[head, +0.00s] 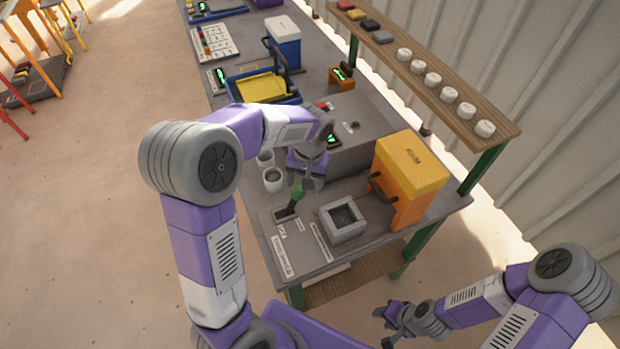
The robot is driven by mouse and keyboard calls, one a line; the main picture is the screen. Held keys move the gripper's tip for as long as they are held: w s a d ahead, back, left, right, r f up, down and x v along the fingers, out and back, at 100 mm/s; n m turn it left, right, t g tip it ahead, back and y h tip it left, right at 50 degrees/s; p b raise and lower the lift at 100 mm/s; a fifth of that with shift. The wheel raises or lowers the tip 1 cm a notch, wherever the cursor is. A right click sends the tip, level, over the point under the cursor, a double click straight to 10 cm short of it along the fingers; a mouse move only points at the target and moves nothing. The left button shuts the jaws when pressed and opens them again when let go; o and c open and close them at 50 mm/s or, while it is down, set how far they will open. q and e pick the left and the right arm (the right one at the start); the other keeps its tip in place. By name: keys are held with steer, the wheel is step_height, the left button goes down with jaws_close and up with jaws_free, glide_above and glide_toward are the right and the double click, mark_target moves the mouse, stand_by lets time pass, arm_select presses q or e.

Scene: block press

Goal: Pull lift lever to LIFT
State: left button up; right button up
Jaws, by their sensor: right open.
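The lift lever (297,193) has a green knob on a dark stem. It rises from a dark slot in a grey panel (290,240) with white labels at the near end of the bench. The lever leans toward the upper right of the picture. My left gripper (308,184) points down right at the knob, and I cannot tell whether its fingers touch it or how far apart they are. My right gripper (390,322) is open and empty, low in the picture, away from the bench.
A grey square mould box (343,223) and a yellow-and-orange bin (408,180) stand right of the lever. White cups (272,180) stand behind it, near the left edge. A grey machine housing (362,140) and a shelf with several white pots (433,80) lie beyond.

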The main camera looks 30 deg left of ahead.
mark_target(299, 187)
arm_select(q)
steer(key=shift+w+a+r, duration=0.35)
steer(key=shift+a+r, duration=0.15)
steer(key=shift+r, duration=0.1)
steer(key=shift+w+a+r, duration=0.1)
steer(key=shift+w+a, duration=0.1)
steer(key=shift+w, duration=0.05)
steer(key=shift+a+f+y+b, duration=0.1)
steer(key=shift+f+y+b, duration=0.2)
steer(key=shift+f, duration=0.05)
steer(key=f, duration=0.5)
steer(key=shift+s+a+b, duration=0.3)
steer(key=shift+s+b, duration=0.1)
steer(key=shift+f, duration=0.65)
arm_select(e)
steer(key=shift+w+f, duration=0.25)
steer(key=shift+f, duration=0.3)
steer(key=shift+w+f, duration=0.25)
steer(key=shift+f, duration=0.25)
arm_select(q)
jaws_close()
